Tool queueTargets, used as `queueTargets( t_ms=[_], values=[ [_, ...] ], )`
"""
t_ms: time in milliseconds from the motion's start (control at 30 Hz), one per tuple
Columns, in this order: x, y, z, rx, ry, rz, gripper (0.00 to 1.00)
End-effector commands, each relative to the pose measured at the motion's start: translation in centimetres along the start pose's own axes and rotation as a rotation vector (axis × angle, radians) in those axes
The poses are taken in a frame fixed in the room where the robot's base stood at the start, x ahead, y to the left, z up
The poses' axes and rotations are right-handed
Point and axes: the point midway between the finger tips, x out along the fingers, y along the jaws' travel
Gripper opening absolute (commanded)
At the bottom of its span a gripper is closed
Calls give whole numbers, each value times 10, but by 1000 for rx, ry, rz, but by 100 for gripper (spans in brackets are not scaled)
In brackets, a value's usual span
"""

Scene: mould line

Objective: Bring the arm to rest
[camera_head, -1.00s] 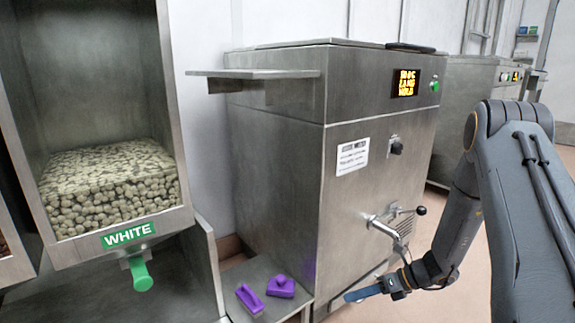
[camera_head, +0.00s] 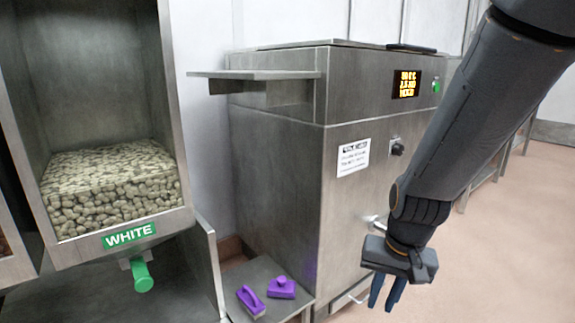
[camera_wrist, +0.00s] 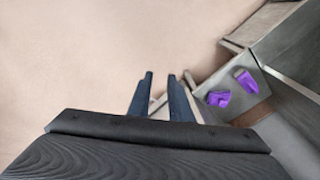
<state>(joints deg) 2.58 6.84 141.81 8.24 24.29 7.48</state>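My gripper (camera_head: 387,293) hangs at the lower right in the head view, in front of the steel machine, with its blue fingers pointing down. In the wrist view its two fingers (camera_wrist: 161,85) stand apart with nothing between them. My arm comes down from the upper right and hides part of the machine's front and its tap.
The steel machine (camera_head: 270,170) has a display and a shelf (camera_head: 250,74). A bin labelled WHITE (camera_head: 130,237) with a green handle (camera_head: 142,277) stands left. Two purple tools (camera_head: 250,298) (camera_head: 281,287) lie on a low ledge. Floor (camera_head: 500,260) at right is clear.

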Motion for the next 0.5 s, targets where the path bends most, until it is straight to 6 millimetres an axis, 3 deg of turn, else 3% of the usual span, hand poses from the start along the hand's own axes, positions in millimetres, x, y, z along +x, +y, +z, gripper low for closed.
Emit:
queueTargets(
  t_ms=[233, 500],
  values=[
    [-24, -1, 12, -317, 114, 37, 18],
    [-57, -54, 47, -438, 71, -1, 18]
  ],
)
